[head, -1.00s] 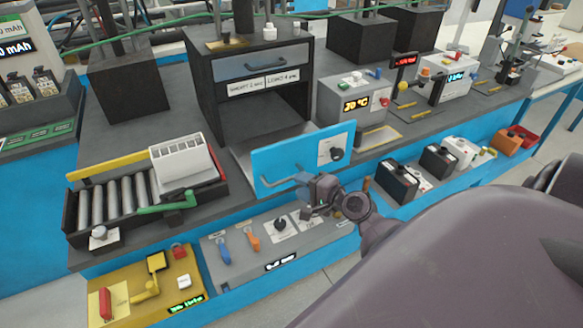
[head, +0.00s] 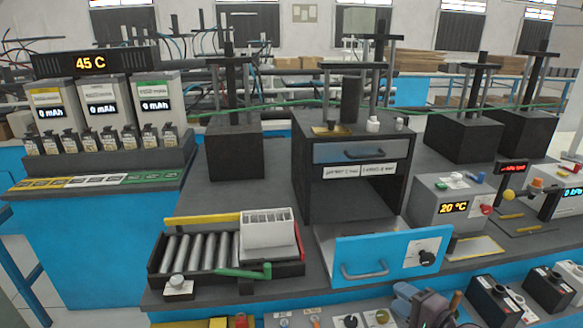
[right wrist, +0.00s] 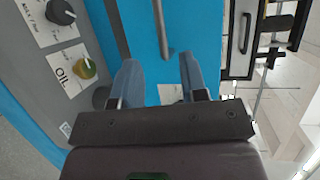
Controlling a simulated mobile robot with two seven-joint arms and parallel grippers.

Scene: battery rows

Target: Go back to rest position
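My right gripper (head: 410,294) shows at the bottom edge of the head view, in front of and below the blue drawer front (head: 378,262). In the right wrist view its two blue-grey fingers (right wrist: 158,82) stand apart with nothing between them. Beyond them are the blue panel and a grey bar handle. They look clear of the handle. My left gripper is not in view.
The blue-fronted drawer stands pulled out of the black cabinet (head: 305,180). A roller tray (head: 155,272) with a white ribbed block (head: 268,236) is to its left. A control panel with knobs (right wrist: 62,50) lies beside the right gripper. Grey bench top is free behind the rollers.

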